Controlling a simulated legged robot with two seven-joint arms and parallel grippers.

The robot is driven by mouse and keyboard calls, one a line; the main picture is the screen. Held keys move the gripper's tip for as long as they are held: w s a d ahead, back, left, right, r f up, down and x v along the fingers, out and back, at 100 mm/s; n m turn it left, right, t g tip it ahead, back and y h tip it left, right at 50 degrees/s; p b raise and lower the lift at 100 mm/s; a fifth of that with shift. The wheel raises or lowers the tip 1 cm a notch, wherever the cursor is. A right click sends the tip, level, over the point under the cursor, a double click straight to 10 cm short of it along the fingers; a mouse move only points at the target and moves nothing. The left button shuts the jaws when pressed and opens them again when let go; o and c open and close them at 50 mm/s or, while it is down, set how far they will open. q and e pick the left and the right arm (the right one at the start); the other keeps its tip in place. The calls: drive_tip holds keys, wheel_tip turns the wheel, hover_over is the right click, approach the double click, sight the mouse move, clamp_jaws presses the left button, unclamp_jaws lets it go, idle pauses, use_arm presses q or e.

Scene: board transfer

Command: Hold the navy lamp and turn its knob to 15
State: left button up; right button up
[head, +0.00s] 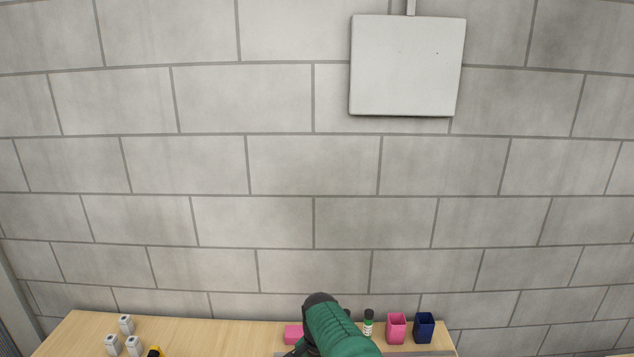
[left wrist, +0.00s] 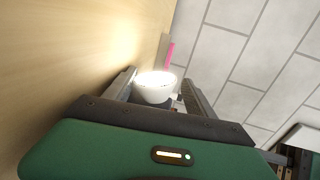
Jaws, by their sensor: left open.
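My left gripper (left wrist: 160,80) is open in the left wrist view, one finger on each side of a bright white, round, cup-like thing (left wrist: 154,90). The white thing glows at its top and lights the wood beside it. I cannot tell whether it is part of the lamp or whether the fingers touch it. No navy lamp or knob with numbers can be made out. In the head view one of my green arms rises at the bottom middle and hides part of the table.
The wooden table (head: 215,333) lies along the bottom of the head view. It bears small white pieces (head: 125,324), a yellow-black item (head: 154,352), a pink block (head: 293,334), a small bottle (head: 368,323), a pink cup (head: 396,328) and a navy cup (head: 424,327). A block wall stands behind.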

use_arm(q)
drive_tip(key=shift+s+f, duration=0.15)
drive_tip(key=shift+f, duration=0.05)
